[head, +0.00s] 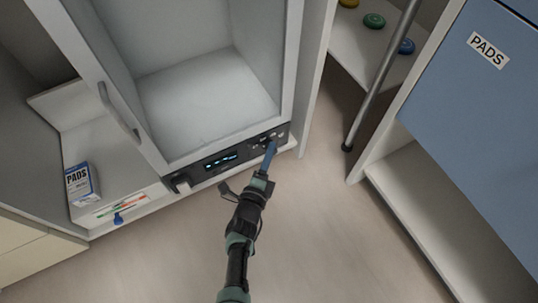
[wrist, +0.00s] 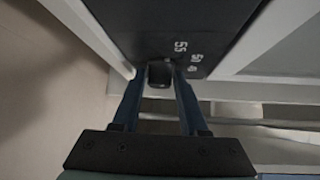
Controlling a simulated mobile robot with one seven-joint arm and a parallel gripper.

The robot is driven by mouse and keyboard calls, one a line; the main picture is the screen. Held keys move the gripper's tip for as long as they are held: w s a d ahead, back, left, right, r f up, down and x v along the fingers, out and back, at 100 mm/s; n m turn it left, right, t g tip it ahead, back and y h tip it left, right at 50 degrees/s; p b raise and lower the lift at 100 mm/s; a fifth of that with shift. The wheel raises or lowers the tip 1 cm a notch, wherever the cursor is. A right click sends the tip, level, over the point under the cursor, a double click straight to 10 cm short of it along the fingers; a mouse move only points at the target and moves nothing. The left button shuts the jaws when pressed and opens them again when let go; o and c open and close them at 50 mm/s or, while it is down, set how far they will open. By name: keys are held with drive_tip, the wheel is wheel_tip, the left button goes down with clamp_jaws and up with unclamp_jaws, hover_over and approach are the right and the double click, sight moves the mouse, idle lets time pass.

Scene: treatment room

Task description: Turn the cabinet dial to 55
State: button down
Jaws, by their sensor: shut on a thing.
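The cabinet (head: 205,85) stands with a dark control strip (head: 195,173) along its lower front edge. The dial, a small dark knob (wrist: 159,75), is on that strip, at its right end in the head view. My gripper (head: 271,148) reaches it from below; in the wrist view its two blue fingers (wrist: 157,82) sit on either side of the knob, shut on it. White marks 55 (wrist: 180,47) and 50 (wrist: 197,57) show on the panel past the knob. A further mark is partly legible. I cannot make out a pointer on the knob.
A lit display (head: 220,160) is on the strip; its digits are too small to read. A metal pole (head: 380,78) and a blue PADS cabinet (head: 470,110) stand at right. The floor (head: 310,235) is clear.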

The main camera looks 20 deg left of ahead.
drive_tip(key=shift+w, duration=0.1)
drive_tip(key=shift+c, duration=2.2)
unclamp_jaws()
drive_tip(key=s+d+r+p, duration=0.1)
drive_tip(key=s+p, duration=0.6)
drive_tip(key=s, duration=0.6)
drive_tip(key=shift+d+r, duration=0.25)
drive_tip(key=shift+d, duration=0.1)
